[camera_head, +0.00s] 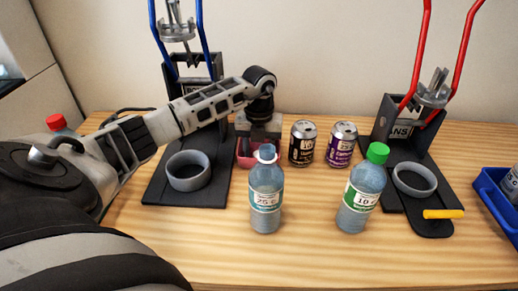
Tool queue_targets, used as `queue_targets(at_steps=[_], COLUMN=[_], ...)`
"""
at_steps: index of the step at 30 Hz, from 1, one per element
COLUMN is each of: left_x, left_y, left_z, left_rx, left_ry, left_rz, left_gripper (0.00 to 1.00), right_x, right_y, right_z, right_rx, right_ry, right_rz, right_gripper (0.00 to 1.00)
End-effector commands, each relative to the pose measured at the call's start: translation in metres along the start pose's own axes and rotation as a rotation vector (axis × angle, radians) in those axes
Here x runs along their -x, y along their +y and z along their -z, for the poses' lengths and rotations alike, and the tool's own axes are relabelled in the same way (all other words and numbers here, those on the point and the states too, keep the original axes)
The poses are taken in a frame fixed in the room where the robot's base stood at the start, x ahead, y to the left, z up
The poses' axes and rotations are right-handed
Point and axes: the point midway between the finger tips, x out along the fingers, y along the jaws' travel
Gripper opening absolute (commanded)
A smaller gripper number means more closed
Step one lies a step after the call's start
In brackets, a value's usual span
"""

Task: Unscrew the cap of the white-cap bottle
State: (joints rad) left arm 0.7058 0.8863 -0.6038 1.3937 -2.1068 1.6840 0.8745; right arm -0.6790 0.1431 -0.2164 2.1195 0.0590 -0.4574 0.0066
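The white-cap bottle (265,200) stands upright on the wooden table, left of the green-cap bottle (358,200). Its pale cap (266,153) is at the top, and the bottle is labelled 75 c. My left arm reaches in from the left, and its gripper (259,137) points down just behind and above the cap in the picture. The fingertips are partly hidden or too small to make out, so I cannot tell whether they touch the cap or are open. My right gripper is not in view.
Two cans, one black (302,148) and one purple (341,150), stand behind the bottles. Black can stands with blue (205,45) and red handles (420,50) are at either side. A blue bin (492,200) is at the right edge. The front table is clear.

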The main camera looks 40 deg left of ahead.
Motion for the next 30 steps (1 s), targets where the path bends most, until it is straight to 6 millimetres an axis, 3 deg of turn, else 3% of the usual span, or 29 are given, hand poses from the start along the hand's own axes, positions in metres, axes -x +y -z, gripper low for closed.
queue_targets(at_steps=[8, 21, 30], left_x=[0.008, 0.094, 0.122], left_y=[0.000, 0.000, 0.000], left_z=[-0.001, -0.001, 0.000], left_rx=[0.000, 0.000, 0.000], left_ry=[-0.002, -0.005, -0.001], left_rz=[0.002, 0.002, 0.000], left_gripper=[0.47, 0.47, 0.47], right_x=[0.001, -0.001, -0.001], right_y=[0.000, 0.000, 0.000], right_z=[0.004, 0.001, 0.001], right_rx=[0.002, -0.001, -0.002], right_ry=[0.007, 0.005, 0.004], right_rz=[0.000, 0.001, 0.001], right_gripper=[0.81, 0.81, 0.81])
